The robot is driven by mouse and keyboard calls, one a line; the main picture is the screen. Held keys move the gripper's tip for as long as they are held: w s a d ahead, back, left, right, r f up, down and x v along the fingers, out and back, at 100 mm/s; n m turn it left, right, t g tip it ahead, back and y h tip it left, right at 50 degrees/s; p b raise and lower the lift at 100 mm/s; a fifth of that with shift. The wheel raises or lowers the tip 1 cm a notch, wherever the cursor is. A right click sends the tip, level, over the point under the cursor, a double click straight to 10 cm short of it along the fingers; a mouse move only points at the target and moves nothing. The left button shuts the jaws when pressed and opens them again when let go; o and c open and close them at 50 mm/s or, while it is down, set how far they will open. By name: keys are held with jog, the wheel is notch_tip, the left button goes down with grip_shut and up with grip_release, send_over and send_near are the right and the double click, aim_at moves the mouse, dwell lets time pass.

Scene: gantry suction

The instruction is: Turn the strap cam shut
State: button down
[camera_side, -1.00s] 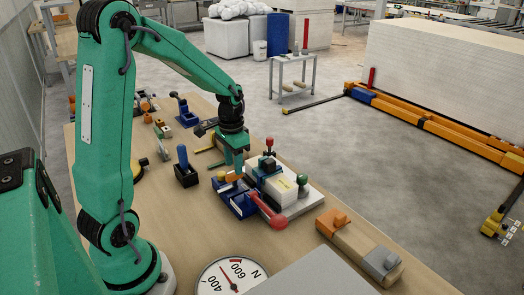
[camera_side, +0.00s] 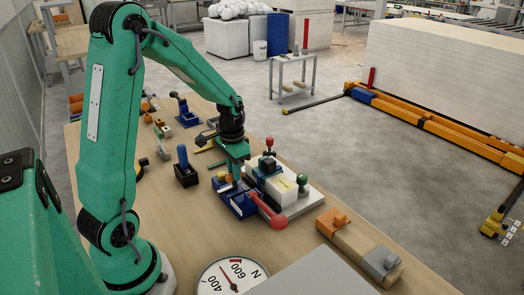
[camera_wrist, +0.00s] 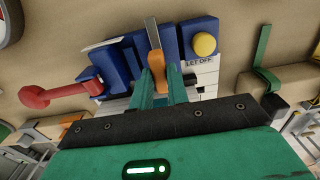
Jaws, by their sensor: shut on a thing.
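The strap cam appears to be the orange lever (camera_wrist: 153,36) on a blue fixture (camera_wrist: 118,55), seen in the wrist view. My gripper (camera_wrist: 159,76) is shut on this lever, with its teal fingers on either side of its lower part. In the side view, my gripper (camera_side: 235,172) reaches down over the blue fixture (camera_side: 240,205), and its fingers hide most of the lever. A red-ended handle (camera_wrist: 38,97) sticks out to the left of the fixture in the wrist view. A yellow knob (camera_wrist: 204,44) sits to its right, above a label reading LET OFF.
A cream block (camera_side: 280,188) and red and green knobs stand close to the right of my gripper. A dark block with a blue handle (camera_side: 184,165) stands to its left. A force dial (camera_side: 231,279) and a wooden block (camera_side: 360,250) are in front. Bare tabletop lies between.

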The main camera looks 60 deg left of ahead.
jog(key=shift+n, duration=0.4)
jog(key=n, duration=0.7)
jog(key=shift+n, duration=0.4)
jog(key=n, duration=0.4)
jog(key=shift+n, duration=0.3)
jog(key=n, duration=0.4)
jog(key=shift+n, duration=0.4)
jog(key=c, duration=1.4)
grip_release()
jog(key=shift+o, duration=0.2)
